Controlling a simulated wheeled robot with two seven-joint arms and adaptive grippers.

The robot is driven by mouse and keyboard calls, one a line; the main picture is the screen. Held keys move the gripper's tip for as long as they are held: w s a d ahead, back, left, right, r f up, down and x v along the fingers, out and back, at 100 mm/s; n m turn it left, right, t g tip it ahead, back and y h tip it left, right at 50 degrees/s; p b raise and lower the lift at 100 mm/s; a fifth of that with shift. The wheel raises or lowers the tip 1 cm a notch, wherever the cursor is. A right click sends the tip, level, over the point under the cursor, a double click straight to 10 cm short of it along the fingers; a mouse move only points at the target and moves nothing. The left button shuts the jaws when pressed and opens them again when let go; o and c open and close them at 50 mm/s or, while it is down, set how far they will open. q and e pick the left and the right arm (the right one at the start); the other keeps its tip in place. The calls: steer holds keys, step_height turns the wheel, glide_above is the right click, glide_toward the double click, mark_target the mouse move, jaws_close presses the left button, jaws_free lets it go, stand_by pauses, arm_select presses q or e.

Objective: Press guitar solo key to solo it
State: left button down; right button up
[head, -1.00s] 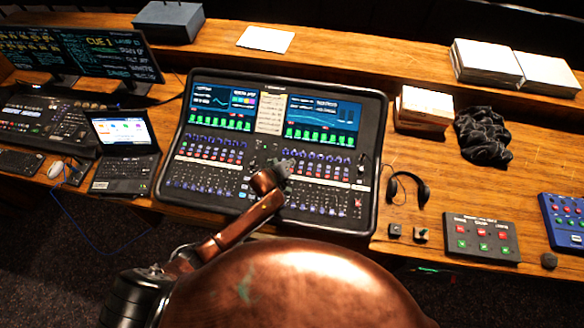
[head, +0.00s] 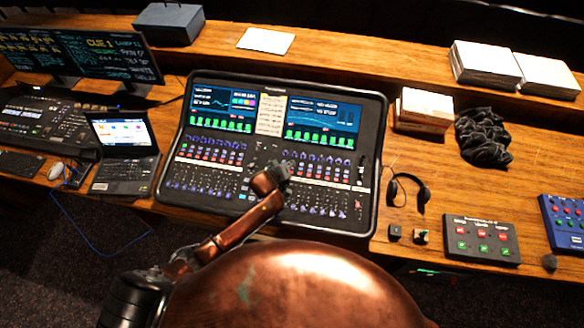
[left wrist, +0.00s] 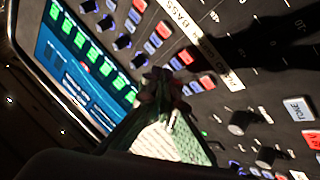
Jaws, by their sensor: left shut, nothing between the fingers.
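The mixing console (head: 376,130) lies in the middle of the desk, with two lit screens above banks of knobs, keys and faders. My left gripper (head: 284,168) is shut and empty, over the console's middle, near the left end of the right-hand channel bank. In the left wrist view my gripper tips (left wrist: 163,82) are close to rows of red and blue keys. A white label strip (left wrist: 190,30) beside these keys reads BASS at one place. I cannot read a guitar label or pick out its solo key. Whether the tips touch a key is unclear. My right gripper is not in view.
A laptop (head: 122,135) stands left of the console. Headphones (head: 423,194), a small key box (head: 481,238) and black cloth (head: 482,138) lie to the right. A paper sheet (head: 271,115) sits between the console's screens.

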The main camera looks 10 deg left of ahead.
arm_select(q)
steer(key=shift+f, duration=0.15)
steer(key=shift+f, duration=0.3)
steer(key=shift+f, duration=0.25)
stand_by(0.7)
steer(key=shift+r+p, duration=0.65)
steer(key=shift+r, duration=0.05)
steer(key=shift+r, duration=0.1)
steer(key=r+p, duration=0.5)
steer(key=shift+s, duration=0.3)
steer(key=shift+f, duration=0.1)
